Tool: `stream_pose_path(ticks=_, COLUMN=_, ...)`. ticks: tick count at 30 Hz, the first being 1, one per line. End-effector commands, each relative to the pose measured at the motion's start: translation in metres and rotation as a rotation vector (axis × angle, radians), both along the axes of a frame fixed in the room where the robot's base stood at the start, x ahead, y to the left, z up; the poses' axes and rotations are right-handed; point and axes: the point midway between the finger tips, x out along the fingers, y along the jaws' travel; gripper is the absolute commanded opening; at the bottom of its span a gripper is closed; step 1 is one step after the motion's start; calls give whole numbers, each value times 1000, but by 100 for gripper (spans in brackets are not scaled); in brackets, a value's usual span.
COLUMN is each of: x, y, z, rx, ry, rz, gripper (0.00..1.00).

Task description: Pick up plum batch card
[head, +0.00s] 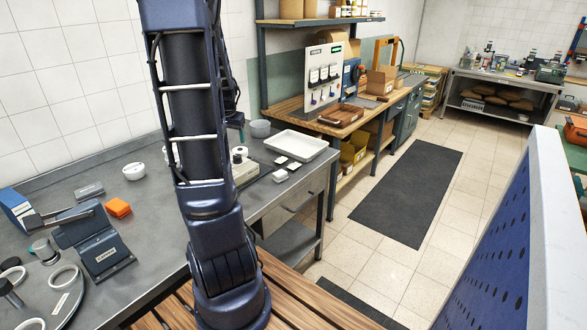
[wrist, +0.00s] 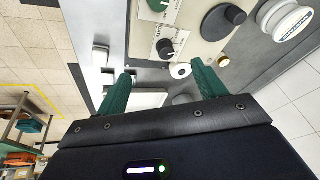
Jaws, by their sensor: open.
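I cannot make out a card that is clearly the plum batch card. Small white pieces (head: 281,160) lie on the grey metal bench (head: 150,190) near the white tray in the head view; their markings are too small to read. My gripper (wrist: 160,70) is open in the wrist view, its two green fingers spread apart with nothing visibly held. Beyond the fingers is a beige device (wrist: 190,25) with dark knobs and white labels. In the head view my arm hides part of the bench.
A white tray (head: 297,145) stands near the bench's right end. A wooden workbench (head: 290,103) stands behind. The floor around the dark mat (head: 410,195) is clear.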

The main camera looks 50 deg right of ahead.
Motion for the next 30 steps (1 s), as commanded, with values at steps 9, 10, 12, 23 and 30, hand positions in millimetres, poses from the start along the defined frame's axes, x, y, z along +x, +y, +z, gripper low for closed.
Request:
stream_pose_path(ticks=9, x=-40, y=-119, z=-63, rx=-49, ry=45, rz=-278, gripper=70)
stream_pose_path(ticks=10, x=-46, y=-129, z=-69, rx=-55, ry=50, rz=-301, gripper=70)
stream_pose_path(ticks=12, x=-59, y=-152, z=-81, rx=-71, ry=58, rz=-354, gripper=70)
stream_pose_path(ticks=23, x=-98, y=-209, z=-114, rx=-117, ry=85, rz=-484, gripper=70)
stream_pose_path(ticks=30, x=-99, y=-220, z=-139, rx=-116, ry=87, rz=-486, gripper=70)
